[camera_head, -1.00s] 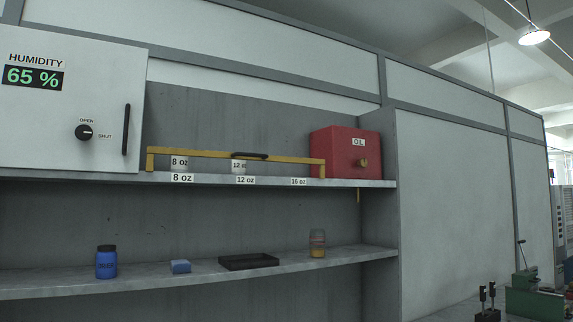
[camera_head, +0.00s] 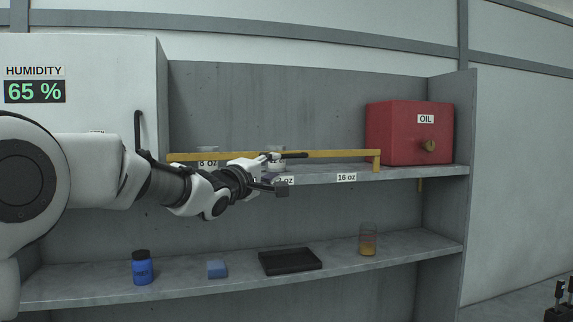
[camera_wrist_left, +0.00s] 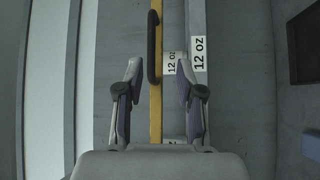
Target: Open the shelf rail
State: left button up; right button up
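The yellow shelf rail (camera_head: 340,154) runs level along the front of the upper shelf, with a black handle (camera_head: 295,155) near its middle. My left gripper (camera_head: 279,172) is in front of the rail near the handle, its fingers apart. In the left wrist view the open fingers (camera_wrist_left: 157,85) have the yellow rail (camera_wrist_left: 156,112) lined up in the gap between them. The black handle (camera_wrist_left: 151,48) shows just past the fingertips, and nothing is gripped. My right gripper is not in view.
Cups stand behind the rail, partly hidden. A red OIL box (camera_head: 395,135) sits at the shelf's right end. A humidity cabinet (camera_head: 100,90) is at left. The lower shelf holds a blue bottle (camera_head: 142,268), blue block (camera_head: 216,269), black tray (camera_head: 290,261) and jar (camera_head: 368,239).

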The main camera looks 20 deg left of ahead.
aim_at(283, 157)
pick_arm(q)
jog(key=p+x, duration=0.1)
jog(key=x, duration=0.1)
jog(key=p+x, duration=0.2)
jog(key=x, duration=0.1)
jog(key=r+p+x, duration=0.1)
jog(key=x, duration=0.2)
jog(key=shift+a+r, duration=0.1)
jog(key=shift+s, duration=0.25)
jog(key=shift+s+a+r, duration=0.1)
grip_shut()
